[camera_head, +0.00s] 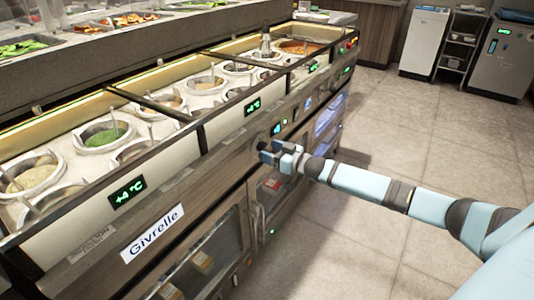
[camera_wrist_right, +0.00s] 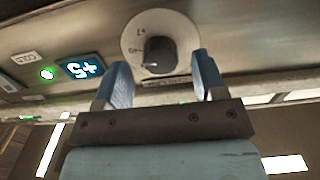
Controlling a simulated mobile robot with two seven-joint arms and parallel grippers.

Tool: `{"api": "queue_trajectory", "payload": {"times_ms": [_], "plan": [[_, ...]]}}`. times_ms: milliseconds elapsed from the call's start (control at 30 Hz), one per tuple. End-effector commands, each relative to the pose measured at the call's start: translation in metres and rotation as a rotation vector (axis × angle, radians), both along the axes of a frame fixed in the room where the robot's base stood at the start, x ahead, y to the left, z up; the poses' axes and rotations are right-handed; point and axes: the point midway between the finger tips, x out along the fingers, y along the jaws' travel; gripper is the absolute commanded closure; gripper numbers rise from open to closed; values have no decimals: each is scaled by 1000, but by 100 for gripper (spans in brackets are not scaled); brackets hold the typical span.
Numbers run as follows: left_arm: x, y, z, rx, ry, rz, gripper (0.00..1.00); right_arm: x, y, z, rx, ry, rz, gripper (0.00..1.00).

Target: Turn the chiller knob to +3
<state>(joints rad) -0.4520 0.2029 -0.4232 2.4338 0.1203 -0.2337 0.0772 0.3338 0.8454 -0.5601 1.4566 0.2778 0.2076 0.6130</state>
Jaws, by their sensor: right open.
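The chiller knob (camera_wrist_right: 158,55) is a dark round knob on a pale dial plate (camera_wrist_right: 134,36) in the right wrist view. In the head view my right gripper (camera_head: 268,150) is at the counter's front panel and hides the knob. The panel's lit display (camera_head: 276,129) is just above it. My left gripper is out of view.
A green light (camera_wrist_right: 47,74) and a COLD label (camera_wrist_right: 9,86) sit near the display. The counter holds several sauce wells (camera_head: 104,136) and carries a Givrelle sign (camera_head: 152,233). Glass-doored cabinets (camera_head: 205,255) are below. Open tiled floor (camera_head: 400,150) lies to the right.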

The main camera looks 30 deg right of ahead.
Motion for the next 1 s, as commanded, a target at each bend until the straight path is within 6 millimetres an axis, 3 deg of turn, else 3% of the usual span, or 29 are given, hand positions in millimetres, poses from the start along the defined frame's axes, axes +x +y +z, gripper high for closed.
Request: {"api": "queue_trajectory", "payload": {"times_ms": [200,500,700,1000], "plan": [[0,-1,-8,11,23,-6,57,14,6,0,1,-1,1,36],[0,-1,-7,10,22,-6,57,15,7,0,1,0,0,36],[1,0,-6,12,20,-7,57,15,7,0,1,0,0,82],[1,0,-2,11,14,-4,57,15,7,1,-20,-7,0,85]]}}
